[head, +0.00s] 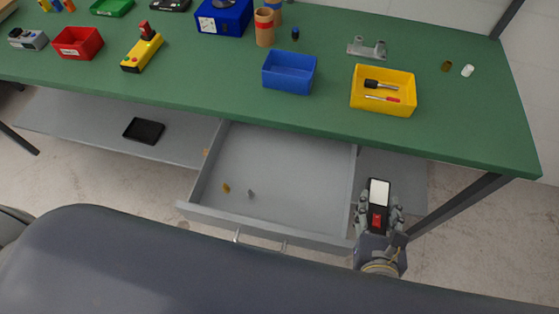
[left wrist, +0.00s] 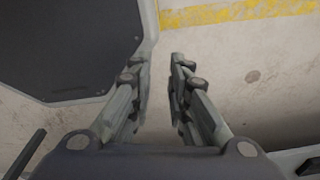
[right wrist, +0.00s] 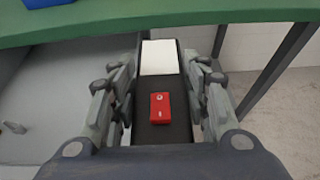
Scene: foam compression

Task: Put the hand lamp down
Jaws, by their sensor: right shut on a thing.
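The hand lamp (head: 379,192) is a black, slim body with a white panel at its far end and a red switch block. My right gripper (head: 379,207) is shut on it, at the right front corner of the open drawer, in front of the bench. In the right wrist view the hand lamp (right wrist: 161,62) lies between the fingers of the right gripper (right wrist: 160,90), its white end pointing away toward the bench edge. My left gripper (left wrist: 159,75) shows only in the left wrist view; its fingers are apart with nothing between them, above the floor.
The green bench top (head: 210,75) carries a blue bin (head: 289,73), a yellow bin (head: 360,101) with tools, a red bin (head: 78,43) and a yellow controller (head: 143,48). The open grey drawer (head: 290,170) holds two small pieces. A black tray (head: 144,131) lies on the lower shelf (head: 80,125).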

